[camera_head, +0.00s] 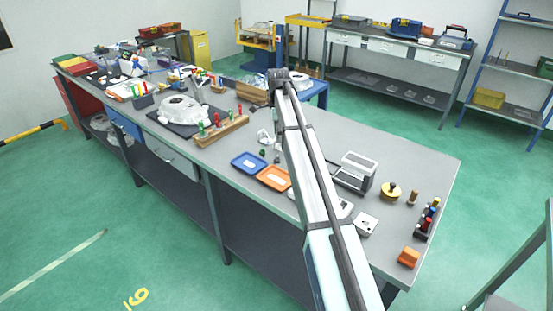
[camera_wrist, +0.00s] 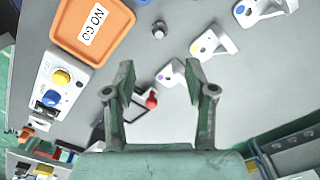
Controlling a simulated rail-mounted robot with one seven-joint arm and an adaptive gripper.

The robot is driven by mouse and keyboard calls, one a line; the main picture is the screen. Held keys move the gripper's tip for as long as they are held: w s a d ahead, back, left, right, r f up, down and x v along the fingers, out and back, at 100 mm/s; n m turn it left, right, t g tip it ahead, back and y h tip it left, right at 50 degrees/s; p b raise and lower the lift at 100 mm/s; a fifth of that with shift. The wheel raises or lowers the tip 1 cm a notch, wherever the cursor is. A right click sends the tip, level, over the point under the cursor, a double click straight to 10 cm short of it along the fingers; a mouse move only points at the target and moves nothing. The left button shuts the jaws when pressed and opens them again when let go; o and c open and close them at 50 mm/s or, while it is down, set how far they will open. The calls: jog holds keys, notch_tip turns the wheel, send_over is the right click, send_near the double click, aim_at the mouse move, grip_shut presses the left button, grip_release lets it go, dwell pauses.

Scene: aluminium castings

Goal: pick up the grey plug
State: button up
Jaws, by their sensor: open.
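The grey plug (camera_wrist: 159,30), a small short cylinder, stands on the grey bench top in the wrist view, near the top centre. It is just right of the orange NO GO tray (camera_wrist: 93,30). My gripper (camera_wrist: 159,80) is open and empty, its two fingers apart. The plug shows beyond the fingertips, not between them, with no contact visible. In the head view my arm crosses the bench and my gripper cannot be made out. The plug is too small there to identify surely.
White castings with coloured dots (camera_wrist: 213,38) lie right of the plug; another (camera_wrist: 170,73) shows between the fingers. A red-tipped tool (camera_wrist: 151,101) is near the left finger. A blue tray (camera_head: 248,162) lies beside the orange one. A wooden rack (camera_head: 221,131) holds coloured handles.

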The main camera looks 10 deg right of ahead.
jog(key=p, duration=0.1)
send_over(277, 159)
jog(key=f, duration=0.5)
jog(key=shift+w+d+f, duration=0.25)
jog(key=shift+w+f, duration=0.05)
jog(key=shift+w, duration=0.1)
jog(key=shift+a+f+p, duration=0.1)
jog(key=shift+f+p, duration=0.9)
jog(key=shift+f, duration=1.7)
jog(key=c, duration=0.8)
